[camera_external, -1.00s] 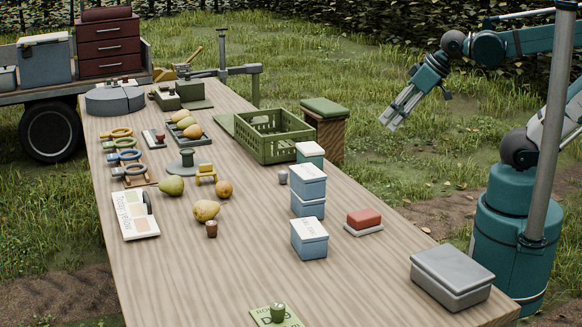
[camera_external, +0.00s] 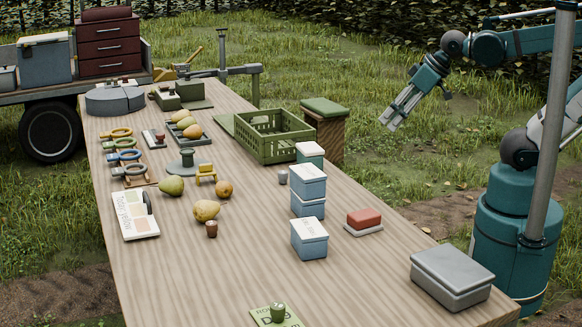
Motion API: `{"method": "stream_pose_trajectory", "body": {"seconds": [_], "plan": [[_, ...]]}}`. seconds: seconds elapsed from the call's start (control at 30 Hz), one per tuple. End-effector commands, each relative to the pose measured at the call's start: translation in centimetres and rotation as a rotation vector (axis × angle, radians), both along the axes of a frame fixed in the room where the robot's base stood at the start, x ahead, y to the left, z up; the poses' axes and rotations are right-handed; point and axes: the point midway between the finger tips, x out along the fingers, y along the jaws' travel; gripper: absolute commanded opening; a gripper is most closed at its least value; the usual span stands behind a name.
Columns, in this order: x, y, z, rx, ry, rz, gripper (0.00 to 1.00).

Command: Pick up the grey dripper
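A small grey cylinder (camera_external: 282,177), which may be the grey dripper, stands on the table just left of the stacked blue boxes. It is too small for me to make out its details. My gripper (camera_external: 387,123) hangs in the air right of the table, beyond its right edge, pointing down and to the left. It is well apart from the grey cylinder and everything on the table. Its fingers are too small here to tell whether they are open or shut. I see nothing held in it.
Blue boxes (camera_external: 308,198) with white lids stand right of the grey cylinder. A green crate (camera_external: 270,150) is behind it. Pears (camera_external: 206,210) lie left. A red block (camera_external: 364,218) and a grey box (camera_external: 451,278) are on the right.

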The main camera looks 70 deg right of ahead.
Motion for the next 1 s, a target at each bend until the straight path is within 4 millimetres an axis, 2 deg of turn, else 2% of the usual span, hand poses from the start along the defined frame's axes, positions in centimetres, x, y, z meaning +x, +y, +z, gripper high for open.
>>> {"method": "stream_pose_trajectory", "body": {"seconds": [0.37, 1.0], "plan": [[1.4, 0.3, 0.9, 0.037, 0.028, -0.051, 0.36], [8.4, 2.1, 3.2, 0.190, 0.162, -0.329, 0.36]]}}
